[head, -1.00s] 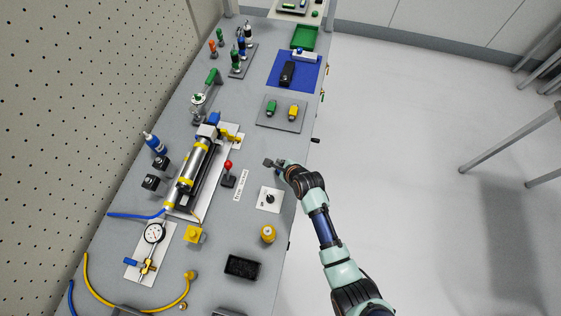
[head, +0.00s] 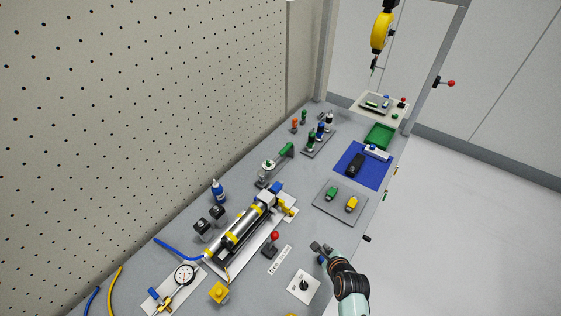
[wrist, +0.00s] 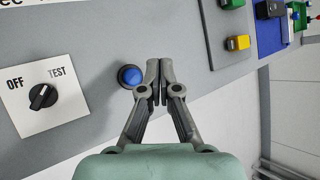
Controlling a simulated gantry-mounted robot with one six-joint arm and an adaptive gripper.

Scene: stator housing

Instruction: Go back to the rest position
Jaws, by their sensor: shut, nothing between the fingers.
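My gripper (head: 320,248) is above the right front edge of the grey bench (head: 225,160) in the head view. The wrist view shows its fingers (wrist: 160,68) shut together with nothing between them. A round blue button (wrist: 130,76) is just left of the fingertips in the wrist view. The OFF/TEST switch plate (wrist: 44,96), with a black knob, is further left. In the head view this plate (head: 304,285) is just below my gripper, with the knob beside my wrist. I cannot tell the gap between the fingertips and the bench.
A red-knobbed lever (head: 273,243) and a silver cylinder assembly (head: 238,230) stand left of my gripper. A grey plate (head: 330,211) with green and yellow connectors lies beyond, then a blue mat (head: 347,174). Open floor (head: 450,240) lies to the right.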

